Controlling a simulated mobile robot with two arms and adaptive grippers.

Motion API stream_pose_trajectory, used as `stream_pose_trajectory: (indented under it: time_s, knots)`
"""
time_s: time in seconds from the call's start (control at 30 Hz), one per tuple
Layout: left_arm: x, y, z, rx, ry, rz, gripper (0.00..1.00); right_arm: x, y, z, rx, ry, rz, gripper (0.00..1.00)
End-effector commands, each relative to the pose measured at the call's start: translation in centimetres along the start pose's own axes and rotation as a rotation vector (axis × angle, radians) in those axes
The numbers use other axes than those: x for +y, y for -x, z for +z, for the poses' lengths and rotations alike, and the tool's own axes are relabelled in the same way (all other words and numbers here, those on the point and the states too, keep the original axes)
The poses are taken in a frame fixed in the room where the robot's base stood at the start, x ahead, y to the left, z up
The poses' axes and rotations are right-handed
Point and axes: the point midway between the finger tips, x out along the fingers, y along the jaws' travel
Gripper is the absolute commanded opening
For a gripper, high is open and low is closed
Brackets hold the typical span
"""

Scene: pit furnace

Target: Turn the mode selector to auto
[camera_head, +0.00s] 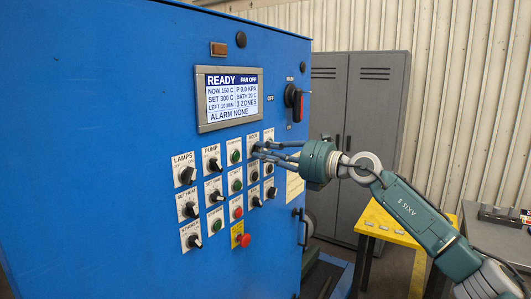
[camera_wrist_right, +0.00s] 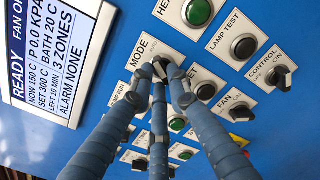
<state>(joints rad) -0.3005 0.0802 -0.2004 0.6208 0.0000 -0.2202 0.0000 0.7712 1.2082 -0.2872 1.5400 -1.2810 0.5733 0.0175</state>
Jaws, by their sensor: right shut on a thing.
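The mode selector (camera_wrist_right: 163,66) is a dark knob on a white plate labelled MODE, on the blue panel. In the wrist view the blue-grey fingers of my right gripper (camera_wrist_right: 163,88) close around the knob. My left gripper is not in view.
Other knobs and buttons sit close around, including the pump knob (camera_head: 213,164), a control knob (camera_wrist_right: 279,75) and the red emergency button (camera_head: 243,240). The screen (camera_head: 232,98) reads READY. A red-black switch (camera_head: 296,100), grey cabinet (camera_head: 375,125) and yellow table (camera_head: 385,228) stand to the right.

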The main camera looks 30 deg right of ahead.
Motion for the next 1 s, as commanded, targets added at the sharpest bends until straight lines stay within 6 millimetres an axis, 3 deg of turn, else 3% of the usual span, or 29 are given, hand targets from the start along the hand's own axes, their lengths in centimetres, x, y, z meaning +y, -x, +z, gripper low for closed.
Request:
stream_pose_trajectory:
  time_s: [0.03,0.07,0.13,0.17,0.57,1.0]
  knots:
    - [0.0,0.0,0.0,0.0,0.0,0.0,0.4,0.0,0.0,-0.1,0.001,-0.003,0.0,0.0]
    - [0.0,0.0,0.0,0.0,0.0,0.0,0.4,0.0,0.0,-0.1,0.001,-0.003,0.0,0.2]
    - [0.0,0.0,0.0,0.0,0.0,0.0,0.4,0.0,0.0,-0.1,0.001,-0.002,0.0,0.34]
    - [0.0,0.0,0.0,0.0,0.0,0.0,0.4,0.0,0.0,-0.1,0.001,-0.002,0.0,0.35]
    - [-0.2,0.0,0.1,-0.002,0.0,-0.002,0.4,-0.2,0.5,-0.1,0.001,-0.001,-0.002,0.35]
    - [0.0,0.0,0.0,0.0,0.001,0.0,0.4,-0.5,4.5,-0.2,0.002,-0.004,-0.007,0.35]
